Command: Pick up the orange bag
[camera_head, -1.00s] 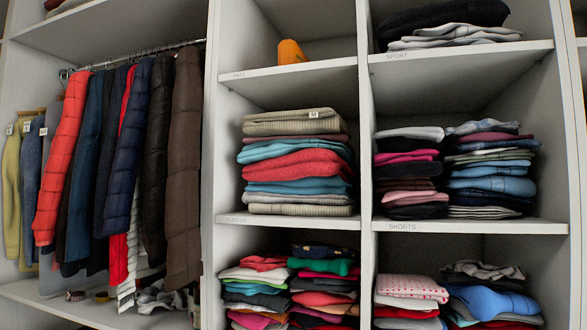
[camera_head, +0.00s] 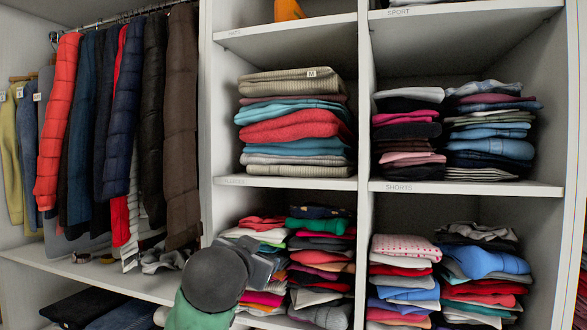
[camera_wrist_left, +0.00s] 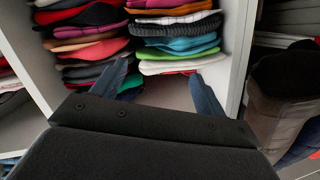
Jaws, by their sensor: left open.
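The orange bag (camera_head: 288,10) sits in the top middle cubby, its upper part cut off by the top edge of the head view. My left gripper (camera_head: 262,268) has come up at the bottom of the head view, in front of the lower middle cubby, well below the bag. In the left wrist view its two fingers (camera_wrist_left: 158,90) are spread apart with nothing between them, facing folded clothes. The bag does not show in the left wrist view. My right gripper is in neither view.
Folded clothes (camera_head: 295,130) fill the middle cubby, with more stacks (camera_head: 322,245) below. The shelf edge (camera_head: 290,25) under the bag is a front lip. A vertical divider (camera_head: 363,120) stands to the right. Coats (camera_head: 125,130) hang at left.

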